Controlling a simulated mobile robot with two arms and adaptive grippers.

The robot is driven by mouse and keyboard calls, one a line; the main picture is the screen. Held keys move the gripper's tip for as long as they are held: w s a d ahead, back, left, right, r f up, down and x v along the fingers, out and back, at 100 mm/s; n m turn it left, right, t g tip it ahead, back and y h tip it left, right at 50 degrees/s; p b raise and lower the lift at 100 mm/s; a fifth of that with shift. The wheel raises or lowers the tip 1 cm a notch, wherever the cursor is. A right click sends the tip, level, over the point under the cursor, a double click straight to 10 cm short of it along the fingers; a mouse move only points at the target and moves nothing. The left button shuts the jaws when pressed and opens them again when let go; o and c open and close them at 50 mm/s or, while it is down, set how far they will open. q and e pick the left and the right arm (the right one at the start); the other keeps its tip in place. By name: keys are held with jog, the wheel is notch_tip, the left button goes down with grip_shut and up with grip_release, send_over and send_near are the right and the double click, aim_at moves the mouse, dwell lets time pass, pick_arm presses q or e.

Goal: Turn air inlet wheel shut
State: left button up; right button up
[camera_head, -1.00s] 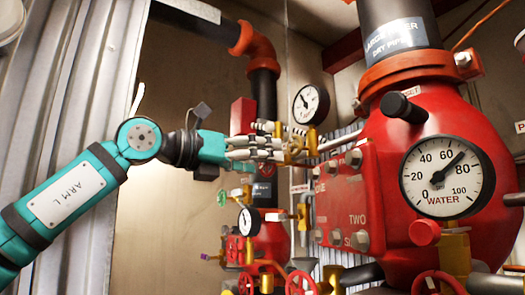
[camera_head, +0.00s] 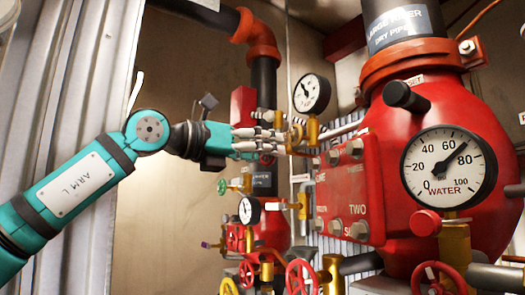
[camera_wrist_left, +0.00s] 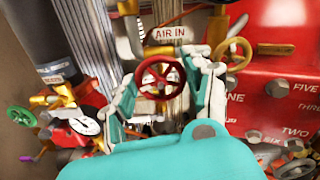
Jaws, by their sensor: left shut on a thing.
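The air inlet wheel (camera_wrist_left: 160,80) is a small red spoked handwheel below a white "AIR IN" label (camera_wrist_left: 171,33) in the left wrist view. My left gripper (camera_wrist_left: 163,82) is shut on it, with jointed white and teal fingers on both sides of its rim. In the head view my left gripper (camera_head: 272,141) reaches in from the left among the pipes and its fingers mostly hide the wheel. My right gripper is in neither view.
A brass wheel (camera_wrist_left: 235,53) sits close right of the gripper. A small gauge (camera_head: 311,94) stands just above the fingers. Several red wheels (camera_head: 300,276) lie below. The large red valve body (camera_head: 440,110) with a water gauge (camera_head: 448,167) fills the right.

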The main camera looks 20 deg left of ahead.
pick_arm(q)
jog(key=shift+f+m+p, duration=0.2)
jog(key=shift+m+p, duration=2.05)
jog(key=shift+m, duration=6.7)
jog(key=shift+f+m+p, duration=0.15)
jog(key=shift+m+p, duration=2.05)
jog(key=shift+m, duration=6.75)
